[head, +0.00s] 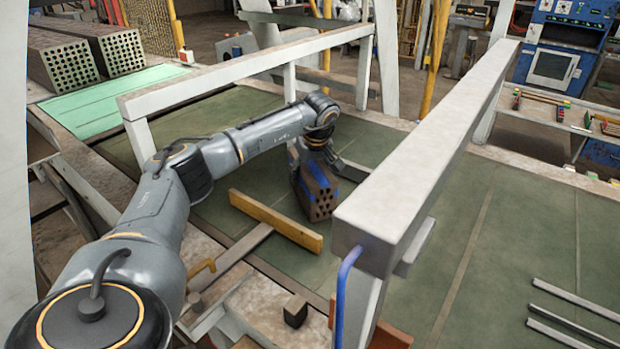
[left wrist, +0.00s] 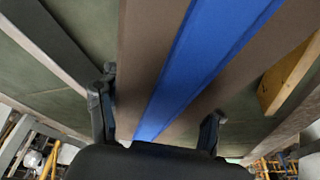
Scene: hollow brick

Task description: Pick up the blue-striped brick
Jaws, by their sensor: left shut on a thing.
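The blue-striped brick (head: 317,190) is brown with a blue stripe and a face full of holes. In the head view it is at the middle, below the end of my left arm. In the left wrist view the brick (left wrist: 145,60) fills the middle, its blue stripe running between the fingers. My left gripper (left wrist: 157,130) is shut on it, one finger at each side; in the head view the gripper (head: 318,150) is partly hidden by my own arm. I cannot tell whether the brick's underside touches the green surface. My right gripper is in neither view.
A yellow wooden bar (head: 275,220) lies left of the brick. A grey-white rail (head: 440,140) stands close on the right, and another rail (head: 240,70) runs behind. Hollow bricks (head: 62,62) are stacked at the back left. The green surface (head: 520,230) on the right is mostly clear.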

